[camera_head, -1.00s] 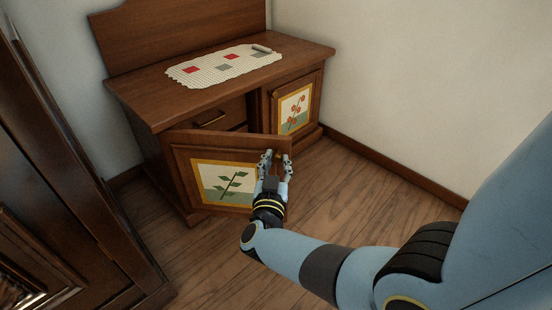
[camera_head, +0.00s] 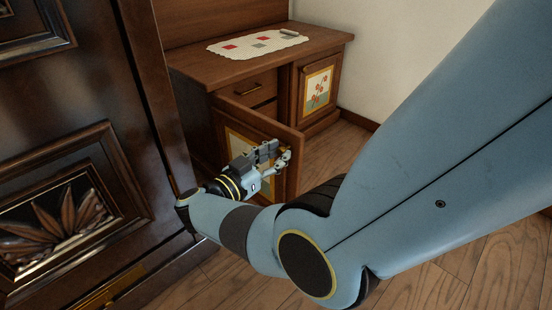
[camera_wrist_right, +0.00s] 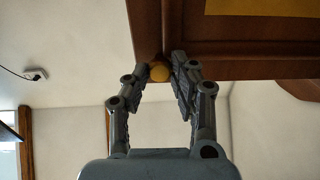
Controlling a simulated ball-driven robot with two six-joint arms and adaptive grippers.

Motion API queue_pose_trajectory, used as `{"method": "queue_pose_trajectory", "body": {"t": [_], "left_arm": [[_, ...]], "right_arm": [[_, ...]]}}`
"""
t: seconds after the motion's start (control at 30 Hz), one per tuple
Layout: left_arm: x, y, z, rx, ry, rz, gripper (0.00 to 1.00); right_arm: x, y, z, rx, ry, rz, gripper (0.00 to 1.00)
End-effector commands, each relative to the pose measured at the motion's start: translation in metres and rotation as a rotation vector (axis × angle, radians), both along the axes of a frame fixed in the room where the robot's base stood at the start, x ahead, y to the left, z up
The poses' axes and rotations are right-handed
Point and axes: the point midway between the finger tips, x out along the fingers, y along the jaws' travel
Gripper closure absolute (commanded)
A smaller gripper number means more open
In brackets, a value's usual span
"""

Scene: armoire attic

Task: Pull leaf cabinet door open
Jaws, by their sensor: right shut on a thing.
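The leaf cabinet door (camera_head: 240,118) hangs ajar, swung well out from the wooden cabinet (camera_head: 225,72), with a drawer front showing behind it. Its leaf picture is mostly covered by my gripper, with part of its yellow border in sight. My right gripper (camera_head: 284,155) is at the door's free edge. In the right wrist view, the right gripper (camera_wrist_right: 167,72) is shut on the round brass knob (camera_wrist_right: 159,72) of the door, whose brown panel (camera_wrist_right: 235,63) fills the top. My left gripper is not in view.
A large dark carved armoire (camera_head: 75,150) stands close at the left, near my right forearm. The cabinet's other door (camera_head: 318,88), with a red flower picture, is shut. Wooden floor (camera_head: 490,255) is bare at the lower right.

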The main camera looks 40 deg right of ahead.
Motion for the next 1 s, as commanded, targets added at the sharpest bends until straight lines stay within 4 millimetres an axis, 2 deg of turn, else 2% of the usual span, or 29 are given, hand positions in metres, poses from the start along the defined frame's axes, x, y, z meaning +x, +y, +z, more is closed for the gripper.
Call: {"method": "queue_pose_trajectory", "body": {"t": [0.43,0.47,0.6,1.0], "left_arm": [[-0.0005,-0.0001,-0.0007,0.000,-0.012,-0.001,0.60],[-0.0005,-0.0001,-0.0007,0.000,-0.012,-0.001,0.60],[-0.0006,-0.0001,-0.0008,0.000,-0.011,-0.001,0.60],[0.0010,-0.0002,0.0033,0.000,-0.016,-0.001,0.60]], "right_arm": [[0.0005,0.0000,0.0004,0.001,-0.001,-0.010,1.00],[0.0005,0.0000,0.0003,0.001,-0.001,-0.010,0.73],[0.0006,0.0001,0.0003,0.001,-0.001,-0.009,0.55],[-0.0008,-0.0002,0.0012,-0.001,0.000,0.008,0.53]]}}
